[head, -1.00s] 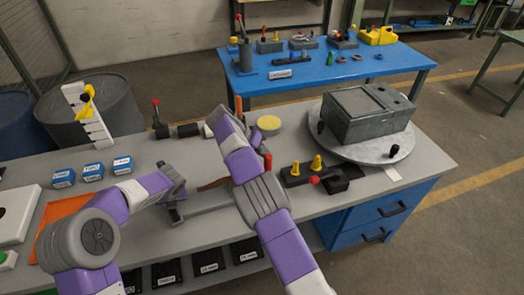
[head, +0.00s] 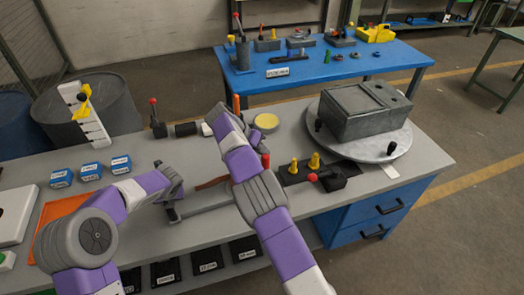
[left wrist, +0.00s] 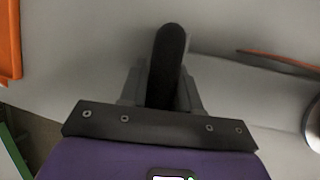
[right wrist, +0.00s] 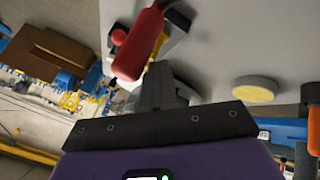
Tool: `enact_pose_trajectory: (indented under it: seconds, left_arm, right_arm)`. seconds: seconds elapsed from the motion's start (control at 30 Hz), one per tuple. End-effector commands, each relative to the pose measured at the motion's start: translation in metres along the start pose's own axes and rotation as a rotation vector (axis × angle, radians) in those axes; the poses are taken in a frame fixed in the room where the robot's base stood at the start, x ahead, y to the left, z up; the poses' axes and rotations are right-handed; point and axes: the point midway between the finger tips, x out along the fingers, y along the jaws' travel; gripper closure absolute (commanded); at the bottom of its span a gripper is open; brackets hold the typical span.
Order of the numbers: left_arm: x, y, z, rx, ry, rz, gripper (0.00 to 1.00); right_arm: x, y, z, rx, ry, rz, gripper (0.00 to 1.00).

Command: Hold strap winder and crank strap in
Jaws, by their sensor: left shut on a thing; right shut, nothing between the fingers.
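My left gripper (left wrist: 165,95) is shut on a black rounded bar (left wrist: 168,60), which stands between its fingers in the left wrist view. I take this bar as the strap winder's handle. In the head view, a grey bar (head: 205,207) runs right from that gripper, with a brown-orange strap (head: 211,183) behind it. The strap also shows in the left wrist view (left wrist: 280,61). My right gripper (right wrist: 158,85) is shut and empty. A red handle (right wrist: 139,45) is close beyond its fingertips; I cannot tell whether they touch. My right arm hides much of the winder in the head view.
A yellow disc (head: 265,122) lies behind my right arm. A black fixture with yellow pegs (head: 314,161) and a grey housing on a round plate (head: 388,147) stand to the right. Blue boxes (head: 91,172) and an orange mat (head: 48,232) are at the left.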

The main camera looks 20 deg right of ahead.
Motion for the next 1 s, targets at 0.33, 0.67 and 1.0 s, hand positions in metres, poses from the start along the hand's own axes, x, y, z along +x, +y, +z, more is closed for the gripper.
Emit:
enact_pose_trajectory:
  seconds: [0.33, 0.67, 1.0]
  left_arm:
    - [0.001, 0.002, 0.000, -0.007, 0.002, 0.003, 1.00]
    - [0.000, -0.001, 0.000, -0.006, 0.000, -0.002, 1.00]
    - [-0.001, -0.002, 0.000, -0.004, -0.001, -0.005, 1.00]
  right_arm:
    - [-0.001, -0.001, 0.002, 0.000, -0.003, -0.002, 1.00]
    - [-0.002, -0.002, 0.002, -0.004, -0.001, -0.006, 1.00]
    - [-0.004, -0.018, -0.009, -0.116, 0.060, -0.067, 1.00]
